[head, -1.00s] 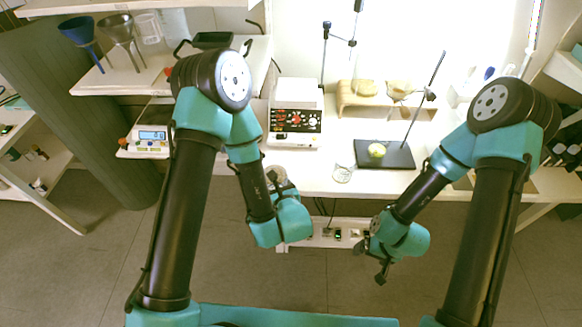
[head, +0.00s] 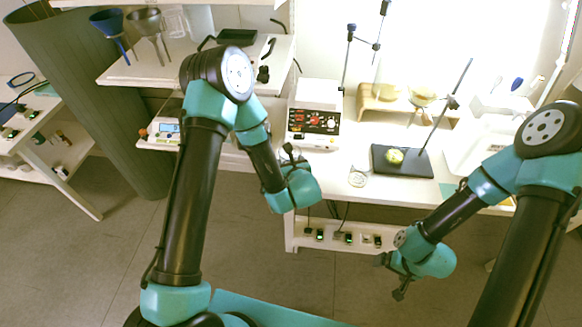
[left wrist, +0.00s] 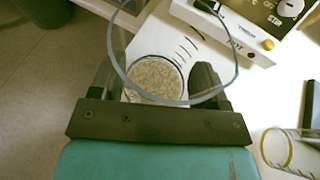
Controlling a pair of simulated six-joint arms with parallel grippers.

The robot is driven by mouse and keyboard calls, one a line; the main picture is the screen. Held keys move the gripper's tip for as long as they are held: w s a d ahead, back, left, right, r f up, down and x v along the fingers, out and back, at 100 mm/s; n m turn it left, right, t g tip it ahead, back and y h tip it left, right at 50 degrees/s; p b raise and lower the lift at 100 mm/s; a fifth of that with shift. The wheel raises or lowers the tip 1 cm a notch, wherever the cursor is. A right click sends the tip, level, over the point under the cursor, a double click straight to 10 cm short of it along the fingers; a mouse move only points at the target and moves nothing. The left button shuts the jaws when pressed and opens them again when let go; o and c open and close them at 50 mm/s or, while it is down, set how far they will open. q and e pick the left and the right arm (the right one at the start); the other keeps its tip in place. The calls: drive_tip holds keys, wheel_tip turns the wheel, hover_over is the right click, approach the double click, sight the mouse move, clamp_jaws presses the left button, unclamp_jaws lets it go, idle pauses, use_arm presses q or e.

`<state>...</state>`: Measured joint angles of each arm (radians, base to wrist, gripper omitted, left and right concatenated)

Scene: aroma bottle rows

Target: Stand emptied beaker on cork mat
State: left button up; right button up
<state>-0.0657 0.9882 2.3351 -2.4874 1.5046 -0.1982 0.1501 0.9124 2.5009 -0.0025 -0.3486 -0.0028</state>
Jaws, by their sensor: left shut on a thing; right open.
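My left gripper (head: 288,154) is shut on a clear glass beaker, held by its sides at the front of the bench, left of the hot plate. In the left wrist view the beaker (left wrist: 188,45) shows its round rim and dark graduation marks between my two black fingers. A round speckled grey-tan patch shows through its base; I cannot tell whether this is the cork mat or whether the beaker touches it. The beaker is mostly hidden by my gripper in the head view. My right gripper (head: 389,276) is open and empty, low in front of the bench.
The hot plate (head: 314,122) stands just behind my left gripper. A small glass vessel (head: 358,177) stands to its right, near the front edge. Further right is a black stand base (head: 415,168) with a yellow-green item (head: 395,157). A scale (head: 163,132) sits at the left.

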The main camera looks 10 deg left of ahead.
use_arm(q)
drive_tip(key=shift+w+a, duration=0.15)
drive_tip(key=shift+w, duration=0.1)
drive_tip(key=shift+w+f, duration=0.2)
drive_tip(key=shift+f, duration=0.7)
drive_tip(key=shift+w+f, duration=0.15)
drive_tip(key=shift+f, duration=0.75)
drive_tip(key=shift+f, duration=0.15)
drive_tip(key=o, duration=1)
drive_tip(key=shift+s+r, duration=0.1)
drive_tip(key=shift+r, duration=0.1)
drive_tip(key=v, duration=1.2)
drive_tip(key=shift+f, duration=0.1)
